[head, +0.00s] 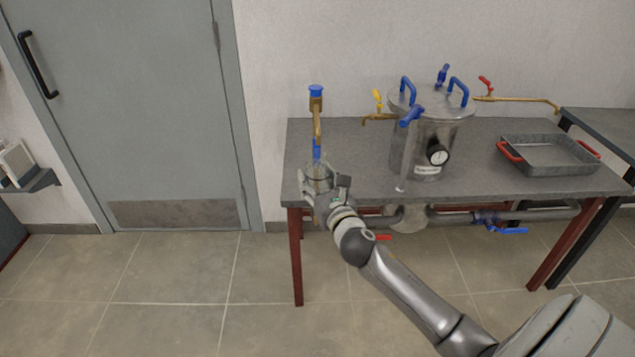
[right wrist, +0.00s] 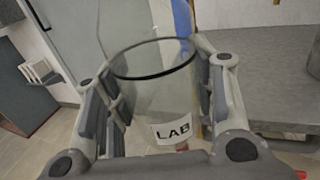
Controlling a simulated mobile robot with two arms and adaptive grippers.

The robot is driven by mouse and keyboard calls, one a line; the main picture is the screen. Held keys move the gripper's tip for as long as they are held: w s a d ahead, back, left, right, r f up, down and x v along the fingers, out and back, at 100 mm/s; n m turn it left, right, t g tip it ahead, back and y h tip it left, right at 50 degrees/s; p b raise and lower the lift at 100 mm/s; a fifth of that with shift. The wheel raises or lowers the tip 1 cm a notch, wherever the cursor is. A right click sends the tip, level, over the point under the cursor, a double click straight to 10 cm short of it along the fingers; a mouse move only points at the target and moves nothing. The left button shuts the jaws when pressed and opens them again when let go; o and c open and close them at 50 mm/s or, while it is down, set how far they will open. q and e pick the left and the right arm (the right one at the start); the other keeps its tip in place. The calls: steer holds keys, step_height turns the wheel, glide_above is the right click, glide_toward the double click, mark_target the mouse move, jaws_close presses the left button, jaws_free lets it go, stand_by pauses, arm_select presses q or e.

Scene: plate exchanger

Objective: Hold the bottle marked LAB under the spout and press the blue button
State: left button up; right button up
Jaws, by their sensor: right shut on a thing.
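My right gripper (head: 320,181) is shut on a clear, open-topped bottle (right wrist: 155,85), with a black rim and a LAB label facing the right wrist camera. In the head view the bottle (head: 318,171) is small and partly hidden by the fingers, at the table's front left corner. A brass spout (head: 316,124) with a blue button (head: 316,91) on top and a blue lower part (head: 317,151) stands directly above the bottle in the picture. In the right wrist view a blue strip (right wrist: 182,18) shows just behind the bottle's rim; exact alignment is unclear. My left gripper is out of view.
The grey table (head: 350,150) carries a steel vessel (head: 410,140) with blue handles and a gauge (head: 438,153). A metal tray (head: 550,168) with red handles lies at the right. Pipes (head: 455,217) run below the tabletop. The floor to the left is clear before a grey door (head: 140,110).

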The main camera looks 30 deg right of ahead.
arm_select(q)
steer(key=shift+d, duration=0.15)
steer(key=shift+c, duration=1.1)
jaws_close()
